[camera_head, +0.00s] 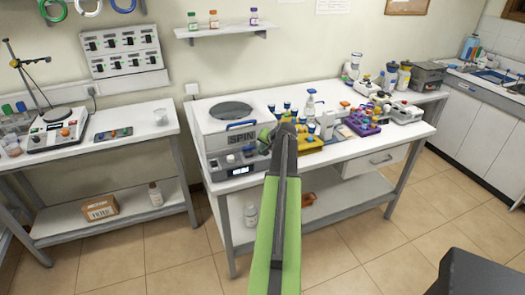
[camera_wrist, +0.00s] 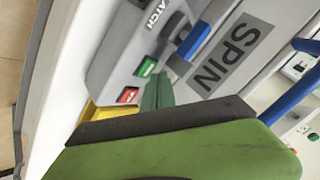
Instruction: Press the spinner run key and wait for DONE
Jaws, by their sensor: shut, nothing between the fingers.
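The spinner (camera_head: 218,128) is a pale box on the middle bench, with a dark round window in its lid and a SPIN label on its front. The label (camera_wrist: 228,55) also shows in the wrist view. My gripper (camera_head: 268,136) is shut and empty in front of the spinner. Its green fingertip (camera_wrist: 157,80) appears close beside the green key; contact is unclear.
A yellow rack (camera_head: 308,145) with blue-capped items stands right of the spinner, with a purple rack (camera_head: 362,125) farther right. A left bench holds a stirrer plate (camera_head: 55,135) and stand. A shelf (camera_head: 220,33) with bottles hangs above. Tiled floor in front is mostly clear.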

